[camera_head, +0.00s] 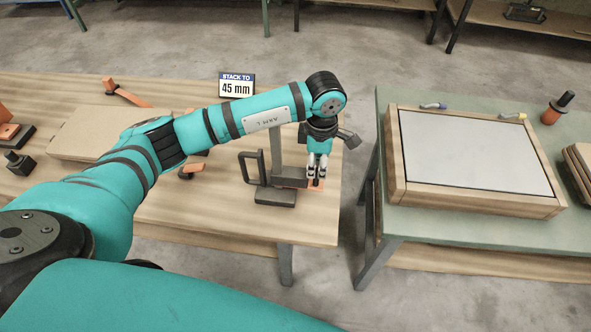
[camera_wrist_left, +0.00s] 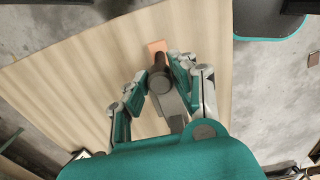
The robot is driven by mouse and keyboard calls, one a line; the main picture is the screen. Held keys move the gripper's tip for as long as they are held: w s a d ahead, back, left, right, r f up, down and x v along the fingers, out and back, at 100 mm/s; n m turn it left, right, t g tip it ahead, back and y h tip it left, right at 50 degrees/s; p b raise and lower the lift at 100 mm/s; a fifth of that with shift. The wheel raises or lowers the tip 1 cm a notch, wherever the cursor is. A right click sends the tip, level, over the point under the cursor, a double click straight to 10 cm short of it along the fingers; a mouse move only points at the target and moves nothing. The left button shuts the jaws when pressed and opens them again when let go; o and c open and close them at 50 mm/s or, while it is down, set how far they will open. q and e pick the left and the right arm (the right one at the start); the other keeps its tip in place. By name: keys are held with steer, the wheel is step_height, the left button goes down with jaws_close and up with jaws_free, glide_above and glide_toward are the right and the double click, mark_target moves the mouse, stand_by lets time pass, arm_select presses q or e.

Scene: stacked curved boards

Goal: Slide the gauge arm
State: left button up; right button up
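The gauge stands near the right end of the wooden table, with a dark grey base (camera_head: 275,197), an upright post (camera_head: 276,150) and a dark handle loop (camera_head: 249,168). Its grey gauge arm (camera_head: 289,178) reaches right from the post; the arm also shows in the left wrist view (camera_wrist_left: 171,107). My left gripper (camera_head: 317,176) points down at the arm's outer end. In the left wrist view its fingers stand apart on both sides of a dark round knob (camera_wrist_left: 159,80). I cannot tell whether they touch it. An orange piece (camera_wrist_left: 157,47) shows beyond the knob. My right gripper is out of view.
A "STACK TO 45 mm" sign (camera_head: 237,85) stands at the table's back. A curved board stack (camera_head: 90,135) lies at left, partly behind my arm. Across a gap, a green table (camera_head: 420,222) holds a wooden-framed tray (camera_head: 470,203).

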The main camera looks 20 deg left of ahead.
arm_select(q)
jaws_close()
steer(key=shift+r+p, duration=1.95)
steer(key=shift+r, duration=1.45)
step_height(320, 180, up, 8)
steer(key=p, duration=0.4)
steer(key=o, duration=0.8)
jaws_free()
steer(key=shift+f, duration=0.2)
steer(key=shift+r, duration=0.1)
step_height(320, 180, up, 7)
steer(key=p, duration=0.3)
